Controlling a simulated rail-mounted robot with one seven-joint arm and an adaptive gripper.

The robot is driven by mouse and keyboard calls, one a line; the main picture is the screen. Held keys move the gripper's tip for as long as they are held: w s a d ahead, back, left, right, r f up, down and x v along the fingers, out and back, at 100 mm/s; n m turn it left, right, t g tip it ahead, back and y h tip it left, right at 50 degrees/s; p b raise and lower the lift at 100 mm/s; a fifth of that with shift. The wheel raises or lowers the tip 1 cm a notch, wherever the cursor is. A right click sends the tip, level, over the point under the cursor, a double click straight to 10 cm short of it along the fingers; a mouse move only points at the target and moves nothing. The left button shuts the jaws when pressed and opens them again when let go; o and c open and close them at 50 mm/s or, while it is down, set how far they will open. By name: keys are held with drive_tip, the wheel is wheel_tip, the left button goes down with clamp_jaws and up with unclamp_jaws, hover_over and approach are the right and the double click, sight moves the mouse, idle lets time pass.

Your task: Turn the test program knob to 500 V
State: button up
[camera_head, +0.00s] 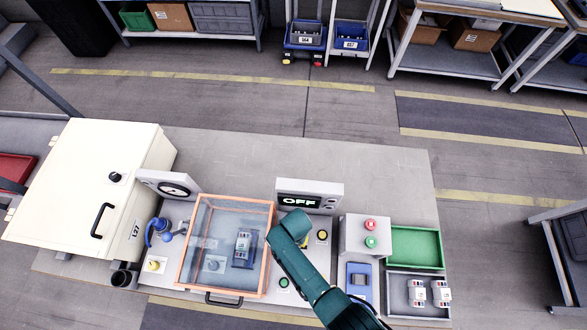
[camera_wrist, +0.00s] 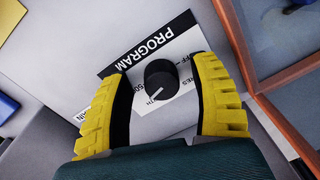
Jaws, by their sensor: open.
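The black program knob (camera_wrist: 160,76) is in the middle of the wrist view, with a white pointer line toward the lower left. In the head view my arm hides the knob. The display (camera_head: 299,202) reads OFF.
A clear box with an orange frame (camera_head: 181,245) stands left of my arm and shows close by in the wrist view. A button box (camera_head: 352,238) with red and green buttons, a green tray (camera_head: 440,250) and a grey tray (camera_head: 395,300) stand at right. A cream cabinet (camera_head: 80,180) stands left.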

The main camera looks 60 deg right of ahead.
wheel_tip(320, 180, up, 12)
drive_tip(key=shift+s, duration=0.35)
drive_tip(key=shift+f, duration=0.1)
wheel_tip(320, 180, up, 5)
drive_tip(key=w+n+t+b, duration=0.1)
drive_tip(key=n+t+b, duration=0.15)
drive_tip(key=n, duration=0.85)
drive_tip(key=s+f+n+t+b, duration=0.2)
drive_tip(key=s+n+b, duration=0.4)
drive_tip(key=b, duration=0.5)
drive_tip(key=shift+m+g, duration=0.25)
drive_tip(key=shift+m, duration=0.25)
drive_tip(key=b+x, duration=0.3)
drive_tip(key=x, duration=1.2)
drive_tip(key=shift+d+f, duration=0.15)
drive_tip(key=shift+f, duration=0.25)
